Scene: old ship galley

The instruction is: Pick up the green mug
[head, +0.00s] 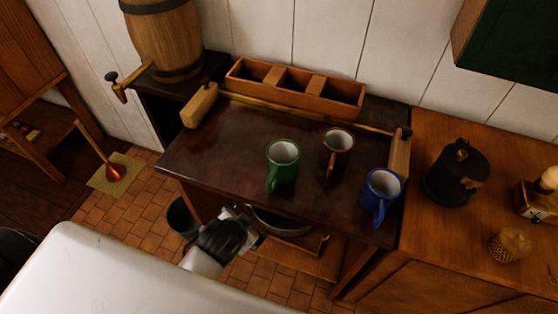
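The green mug (283,163) stands upright on the dark wooden table (220,155), its handle toward the front left. A brown mug (337,152) stands just right of it and a blue mug (381,193) stands farther right, near the table's right edge. One gripper (250,232) shows low in front of the table, below its top and apart from the mugs. Its arm comes up from the lower left, so I take it as my left one. Its fingers are too small and dark to tell open from shut. My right gripper is not in view.
A wooden box with compartments (295,90) and a brass rail (300,112) line the table's back. A barrel (165,40) stands at the back left. The tabletop left of the green mug is clear.

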